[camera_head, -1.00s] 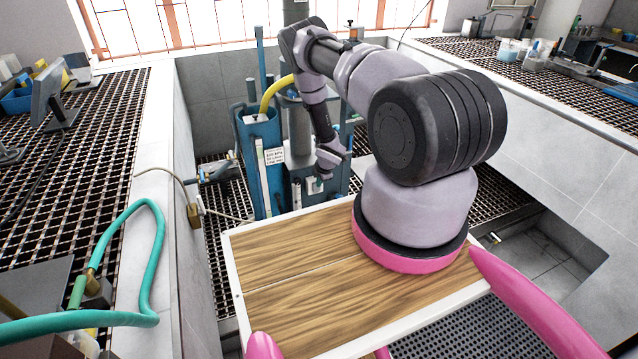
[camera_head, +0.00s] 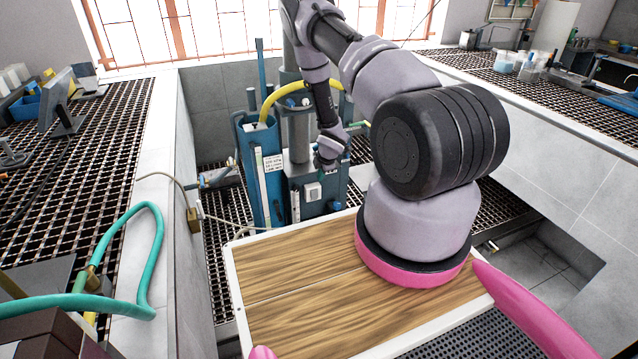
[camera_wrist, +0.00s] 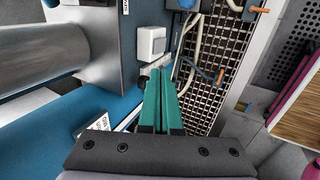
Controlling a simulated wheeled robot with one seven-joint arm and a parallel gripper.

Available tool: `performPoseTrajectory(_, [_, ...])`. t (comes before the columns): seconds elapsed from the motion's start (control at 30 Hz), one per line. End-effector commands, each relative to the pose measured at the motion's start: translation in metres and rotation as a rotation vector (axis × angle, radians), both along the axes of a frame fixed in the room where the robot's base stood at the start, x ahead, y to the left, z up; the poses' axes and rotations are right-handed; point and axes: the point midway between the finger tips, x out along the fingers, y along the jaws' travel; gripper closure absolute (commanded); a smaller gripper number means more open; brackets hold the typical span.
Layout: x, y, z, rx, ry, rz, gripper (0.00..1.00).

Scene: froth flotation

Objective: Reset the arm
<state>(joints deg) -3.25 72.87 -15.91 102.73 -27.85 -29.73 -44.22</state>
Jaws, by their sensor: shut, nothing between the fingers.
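My gripper (camera_wrist: 160,98) shows in the wrist view as two green fingers lying together, with nothing between them. They point toward a white switch box (camera_wrist: 152,42) on the blue machine; whether they touch anything there I cannot tell. In the head view my arm reaches out and bends down in front of the blue flotation machine (camera_head: 262,165). The hand hangs near the machine's front, and the fingertips are too small to make out there. The switch box also shows in the head view (camera_head: 313,191), just below the hand.
A grey metal cylinder (camera_wrist: 40,45) stands close to the gripper on the left. Grating (camera_wrist: 213,65) and cables lie to the right. In the head view, a teal hose (camera_head: 157,255) lies on the left counter, and a monitor (camera_head: 58,103) stands on the left bench grating.

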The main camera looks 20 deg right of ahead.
Motion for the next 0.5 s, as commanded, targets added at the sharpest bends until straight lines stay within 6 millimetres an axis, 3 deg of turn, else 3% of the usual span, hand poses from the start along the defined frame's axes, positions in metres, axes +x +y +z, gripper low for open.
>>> performPoseTrajectory(0.5, [-0.0014, 0.0001, 0.0074, 0.0, 0.001, 0.0, 1.0])
